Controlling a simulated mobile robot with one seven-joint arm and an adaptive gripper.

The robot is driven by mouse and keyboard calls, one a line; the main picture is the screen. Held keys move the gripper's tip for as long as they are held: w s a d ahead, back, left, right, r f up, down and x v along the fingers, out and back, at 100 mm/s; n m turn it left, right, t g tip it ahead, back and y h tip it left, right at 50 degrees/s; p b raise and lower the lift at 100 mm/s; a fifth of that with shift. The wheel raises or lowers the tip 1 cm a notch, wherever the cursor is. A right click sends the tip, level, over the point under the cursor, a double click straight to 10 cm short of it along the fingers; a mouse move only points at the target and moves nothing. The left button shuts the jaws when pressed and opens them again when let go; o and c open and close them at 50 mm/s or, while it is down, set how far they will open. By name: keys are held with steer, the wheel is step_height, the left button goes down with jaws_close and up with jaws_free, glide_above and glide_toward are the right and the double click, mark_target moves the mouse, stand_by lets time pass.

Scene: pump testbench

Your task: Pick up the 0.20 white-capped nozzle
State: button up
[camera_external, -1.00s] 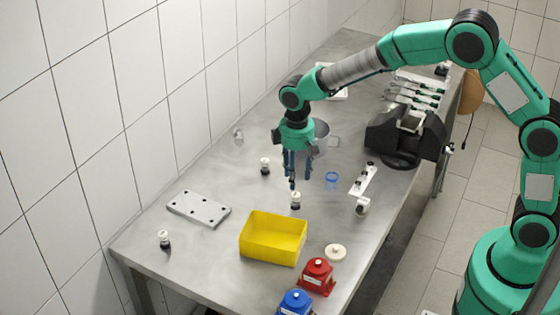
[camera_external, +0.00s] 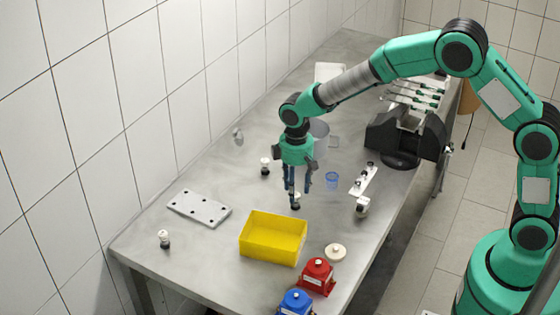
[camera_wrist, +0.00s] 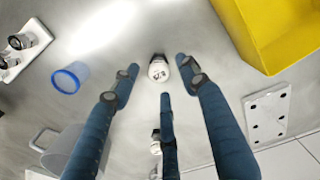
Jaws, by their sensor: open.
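A small white-capped nozzle (camera_external: 295,202) with a dark body stands upright on the table behind the yellow bin. My gripper (camera_external: 299,188) is open and empty, pointing down right over it. In the wrist view this nozzle's white cap (camera_wrist: 158,71) lies between the spread blue fingers (camera_wrist: 159,82). The dark print on the cap is too small to read surely. A second white-capped nozzle (camera_external: 265,166) stands farther back, to the left. A third one (camera_external: 164,238) stands at the front left. Their labels cannot be read.
A yellow bin (camera_external: 273,239) stands just in front of my gripper. A blue-rimmed cup (camera_external: 331,181) and a bracket with fittings (camera_external: 363,182) are to the right. A grey mug (camera_external: 318,135) is behind. A holed plate (camera_external: 199,208) lies left, with bare table around it.

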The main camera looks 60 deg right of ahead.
mark_target(296, 201)
steer(key=shift+w+f, duration=0.1)
steer(key=shift+f, duration=1.4)
jaws_close()
